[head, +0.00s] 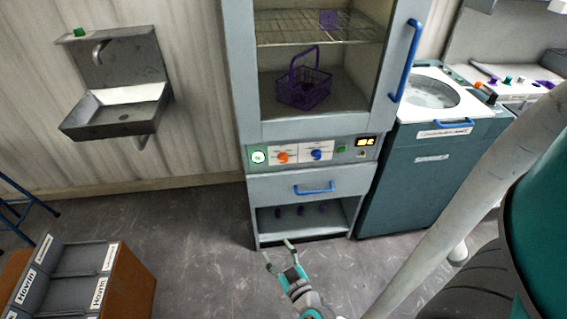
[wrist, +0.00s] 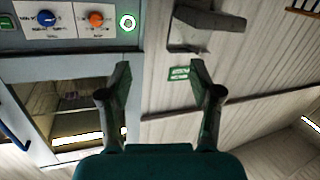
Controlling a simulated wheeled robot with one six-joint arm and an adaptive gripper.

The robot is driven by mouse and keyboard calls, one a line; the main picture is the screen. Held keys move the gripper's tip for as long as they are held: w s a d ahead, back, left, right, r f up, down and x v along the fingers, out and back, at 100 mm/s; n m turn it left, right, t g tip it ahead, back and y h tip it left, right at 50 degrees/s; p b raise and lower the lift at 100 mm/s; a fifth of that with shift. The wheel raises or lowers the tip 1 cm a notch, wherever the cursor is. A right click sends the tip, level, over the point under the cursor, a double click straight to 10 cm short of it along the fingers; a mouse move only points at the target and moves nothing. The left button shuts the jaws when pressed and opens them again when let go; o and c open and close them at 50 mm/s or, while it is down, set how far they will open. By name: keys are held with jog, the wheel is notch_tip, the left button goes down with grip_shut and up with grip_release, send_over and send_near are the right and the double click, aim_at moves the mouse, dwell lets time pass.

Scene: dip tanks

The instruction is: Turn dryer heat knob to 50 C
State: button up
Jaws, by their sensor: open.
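The dryer (head: 262,187) is a tall pale cabinet with a control panel below its glass door. An orange knob (head: 283,157) and a blue knob (head: 316,154) sit on white label plates; the print is too small to tell which is heat. A lit display (head: 366,141) is at the panel's right, its digits unclear. The wrist view shows the orange knob (wrist: 96,18) and blue knob (wrist: 46,17) at upper left, upside down. My gripper (head: 278,249) is open and empty, in front of the lower dryer, apart from the knobs. Its fingers also show in the wrist view (wrist: 160,66).
A purple basket (head: 303,91) stands inside the dryer. Blue handles are on the door (head: 406,60) and drawer (head: 314,189). A teal machine (head: 405,185) adjoins at right. A metal sink (head: 118,108) hangs on the left wall. Grey bins (head: 85,260) stand front left. The middle floor is clear.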

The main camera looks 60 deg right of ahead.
jog(key=w+d+m+g+h, duration=0.1)
jog(key=w+d, duration=0.2)
jog(key=d, duration=0.3)
jog(key=w+d+h, duration=0.2)
jog(key=w+d, duration=0.2)
jog(key=d, duration=0.2)
jog(key=m+g+h, duration=0.1)
jog(key=g+h, duration=0.1)
send_near(284, 161)
jog(key=x, duration=0.9)
jog(key=shift+w+d, duration=0.1)
jog(key=shift+d, duration=0.05)
jog(key=c, duration=1.1)
jog(key=shift+c, duration=0.2)
